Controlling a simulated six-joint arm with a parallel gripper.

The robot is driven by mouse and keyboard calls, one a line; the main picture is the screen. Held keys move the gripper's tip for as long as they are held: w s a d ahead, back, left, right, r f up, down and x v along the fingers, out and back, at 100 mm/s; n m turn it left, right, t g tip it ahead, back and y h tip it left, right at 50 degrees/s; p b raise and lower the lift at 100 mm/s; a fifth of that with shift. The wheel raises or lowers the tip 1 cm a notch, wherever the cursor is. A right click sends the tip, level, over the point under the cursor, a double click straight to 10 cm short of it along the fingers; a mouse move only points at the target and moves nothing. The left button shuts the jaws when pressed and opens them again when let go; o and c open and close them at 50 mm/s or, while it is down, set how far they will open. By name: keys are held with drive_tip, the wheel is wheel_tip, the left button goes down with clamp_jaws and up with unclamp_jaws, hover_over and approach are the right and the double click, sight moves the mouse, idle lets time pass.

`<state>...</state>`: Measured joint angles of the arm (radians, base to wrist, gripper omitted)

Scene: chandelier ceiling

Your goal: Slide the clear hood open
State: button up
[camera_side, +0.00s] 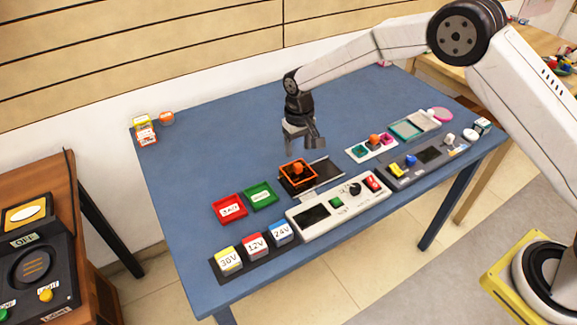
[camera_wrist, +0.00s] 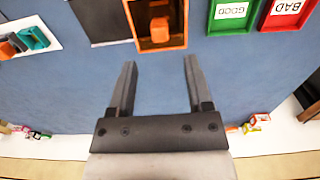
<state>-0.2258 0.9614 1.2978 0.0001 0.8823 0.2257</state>
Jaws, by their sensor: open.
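The hood (camera_side: 300,184) is a small box with an orange frame, at the left end of a dark base plate (camera_side: 326,172) in the side view. An orange block (camera_side: 297,168) shows within the frame; I cannot tell whether it is inside or on top. In the wrist view the hood (camera_wrist: 161,46) is at the top middle, beyond the fingertips, with the orange block (camera_wrist: 159,31) in it. My gripper (camera_side: 305,143) is above the table just behind the hood, apart from it. In the wrist view my gripper (camera_wrist: 159,63) is open with nothing between its fingers.
A red tray (camera_side: 229,208) and a green tray (camera_side: 261,195) sit left of the hood. A white control panel (camera_side: 338,207) is in front, with labelled voltage blocks (camera_side: 255,245) at its left. A small coloured-parts board (camera_side: 371,147) is to the right. The table's back left is mostly clear.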

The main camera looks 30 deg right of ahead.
sight(297, 165)
drive_tip(key=shift+f, duration=3.35)
clamp_jaws()
